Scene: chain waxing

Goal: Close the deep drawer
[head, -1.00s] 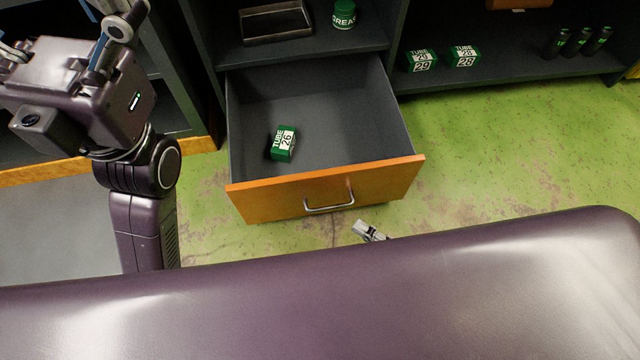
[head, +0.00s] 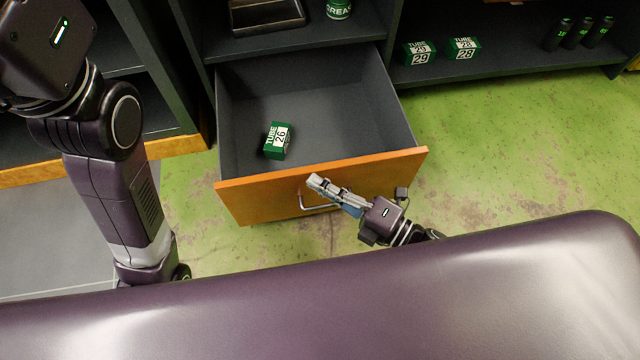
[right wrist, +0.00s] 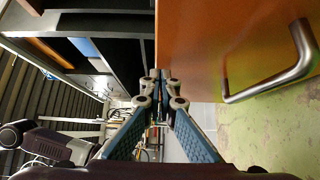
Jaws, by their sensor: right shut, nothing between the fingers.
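The deep drawer (head: 240,206) stands pulled out from the shelf unit, with an orange front and a dark grey inside. Its metal handle (head: 304,202) is on the front, and it shows large at the right in the right wrist view (right wrist: 270,88). A green box marked TUBE 26 (head: 278,141) lies inside the drawer. My right gripper (head: 316,182) is shut and empty, close in front of the drawer front near the handle; I cannot tell if it touches. In the right wrist view its fingertips (right wrist: 160,78) meet beside the orange front. My left gripper is out of the head view; only its arm shows.
Two green tube boxes (head: 464,49) and several dark bottles (head: 580,34) stand on the lower shelf at right. A green jar (head: 338,8) and a dark tray (head: 266,14) are on the shelf above the drawer. The green floor around the drawer's right is clear.

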